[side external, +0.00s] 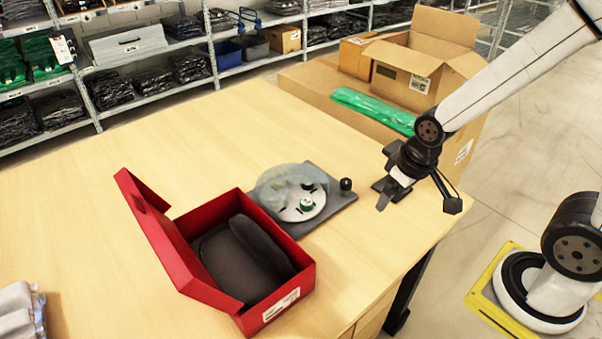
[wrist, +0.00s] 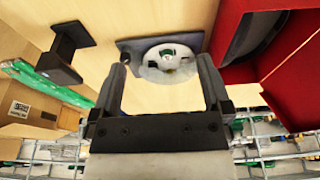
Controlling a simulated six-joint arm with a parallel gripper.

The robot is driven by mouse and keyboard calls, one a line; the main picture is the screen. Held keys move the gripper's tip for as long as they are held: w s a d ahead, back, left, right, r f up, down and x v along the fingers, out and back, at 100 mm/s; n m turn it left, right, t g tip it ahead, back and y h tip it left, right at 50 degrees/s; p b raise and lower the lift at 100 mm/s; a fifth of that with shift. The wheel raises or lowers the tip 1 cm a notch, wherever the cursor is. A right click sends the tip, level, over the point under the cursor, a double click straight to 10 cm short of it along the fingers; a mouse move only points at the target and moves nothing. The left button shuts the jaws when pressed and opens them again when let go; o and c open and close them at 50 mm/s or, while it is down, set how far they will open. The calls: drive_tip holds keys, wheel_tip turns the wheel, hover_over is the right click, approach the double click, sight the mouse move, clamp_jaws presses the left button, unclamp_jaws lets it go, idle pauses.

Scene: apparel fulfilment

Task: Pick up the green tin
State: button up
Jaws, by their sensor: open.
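A small green tin with a pale top (side external: 306,203) sits on a round light disc with dark cutouts, on a flat dark base (side external: 342,199). The green tin (wrist: 168,52) also shows small on the disc in the wrist view. A clear round sheet or cover (side external: 284,177) overlaps the disc; I cannot tell whether it covers the tin. My gripper (side external: 385,196) is right of the base, apart from the tin. In the wrist view my gripper (wrist: 162,72) has its fingers wide apart, with nothing between the tips; the disc lies beyond them.
An open red box (side external: 186,269) with a dark item inside stands left of the base. A black knob (side external: 346,184) rises at the base's right end. A dark stand (wrist: 62,55) is left in the wrist view. Cardboard boxes (side external: 400,75) are behind. The back-left table is clear.

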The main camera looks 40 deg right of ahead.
drive_tip(key=shift+w, duration=0.1)
drive_tip(key=n+g+y, duration=0.1)
drive_tip(key=n+g, duration=0.1)
drive_tip(key=n, duration=1.3)
hover_over(307, 201)
drive_tip(key=d, duration=0.1)
drive_tip(key=f, duration=1.3)
drive_tip(key=shift+s, duration=0.3)
drive_tip(key=shift+w+f+n, duration=0.3)
drive_tip(key=shift+f+n, duration=0.1)
drive_tip(key=shift+a+f, duration=0.15)
drive_tip(key=shift+f, duration=1.15)
drive_tip(key=shift+a+f, duration=0.2)
drive_tip(key=shift+f, duration=1.05)
drive_tip(key=shift+a+f, duration=0.15)
drive_tip(key=shift+f, duration=1.15)
clamp_jaws()
